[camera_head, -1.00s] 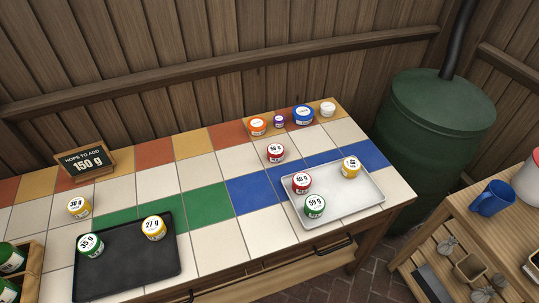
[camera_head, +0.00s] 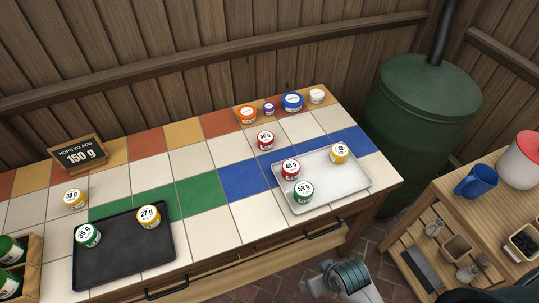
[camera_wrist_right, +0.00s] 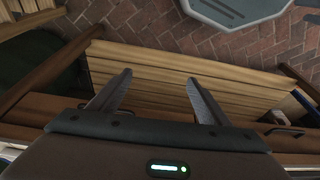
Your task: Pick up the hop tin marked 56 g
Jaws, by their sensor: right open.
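The tin that appears marked 56 g (camera_head: 265,140) is red with a white lid. It stands upright on a pale tile behind the white tray, in the head view. My right gripper (camera_wrist_right: 155,92) is open and empty in the right wrist view, its two fingers apart over the table's wooden underside and brick floor. Part of my right arm shows at the bottom of the head view, in front of the table and well away from the tin. My left gripper is not in view.
The white tray (camera_head: 335,190) holds two red or green tins and a yellow one. A black tray (camera_head: 120,262) holds a green and a yellow tin. Several tubs line the back edge near an orange tub (camera_head: 247,115). A green barrel (camera_head: 415,120) stands right of the table.

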